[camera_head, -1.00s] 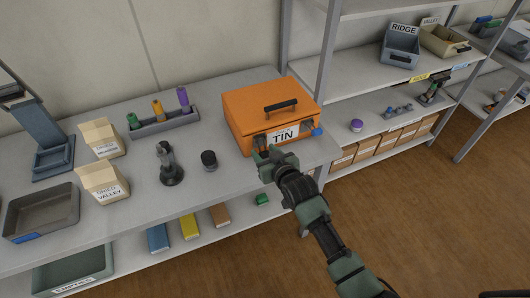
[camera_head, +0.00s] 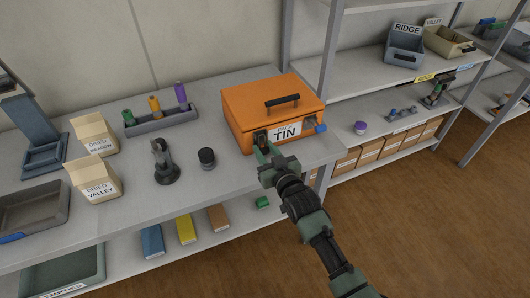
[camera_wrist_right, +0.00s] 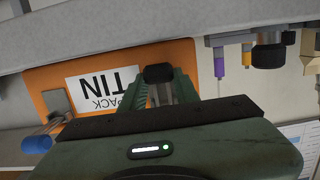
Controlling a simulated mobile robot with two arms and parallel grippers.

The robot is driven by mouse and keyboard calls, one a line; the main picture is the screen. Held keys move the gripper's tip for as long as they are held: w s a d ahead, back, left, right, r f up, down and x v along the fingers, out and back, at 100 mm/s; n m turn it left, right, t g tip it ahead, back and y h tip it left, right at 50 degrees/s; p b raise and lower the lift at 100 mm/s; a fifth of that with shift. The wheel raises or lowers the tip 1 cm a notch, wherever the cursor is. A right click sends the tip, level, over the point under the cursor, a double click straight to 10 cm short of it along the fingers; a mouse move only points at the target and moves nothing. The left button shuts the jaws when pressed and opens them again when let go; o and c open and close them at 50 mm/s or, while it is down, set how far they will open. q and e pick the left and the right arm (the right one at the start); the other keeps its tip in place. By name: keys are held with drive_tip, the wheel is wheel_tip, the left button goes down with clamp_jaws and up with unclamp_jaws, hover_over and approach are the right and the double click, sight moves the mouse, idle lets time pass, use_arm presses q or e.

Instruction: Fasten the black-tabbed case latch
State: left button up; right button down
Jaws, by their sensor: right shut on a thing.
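The orange case (camera_head: 240,99) stands on the grey bench with its lid down, a black handle (camera_head: 282,100) on top and a TIN label on its front. My right gripper (camera_head: 262,147) is at the left part of the case front and is shut on the black-tabbed latch. The black tab (camera_wrist_right: 158,73) shows between the fingertips in the right wrist view. The fingers hide most of this latch, so I cannot tell its exact angle. The blue-tabbed latch (camera_head: 320,128) is at the right of the label and sticks outward; it also shows in the wrist view (camera_wrist_right: 38,143). My left gripper is out of view.
A round black jar (camera_head: 207,158), a dark stand (camera_head: 165,165), a grey rack (camera_head: 160,122) with coloured tubes and two cartons (camera_head: 95,180) are left of the case. A shelf post (camera_head: 327,80) rises close on the right. The floor in front is clear.

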drive_tip(key=c, duration=1)
unclamp_jaws()
drive_tip(key=shift+c, duration=0.2)
drive_tip(key=v, duration=0.8)
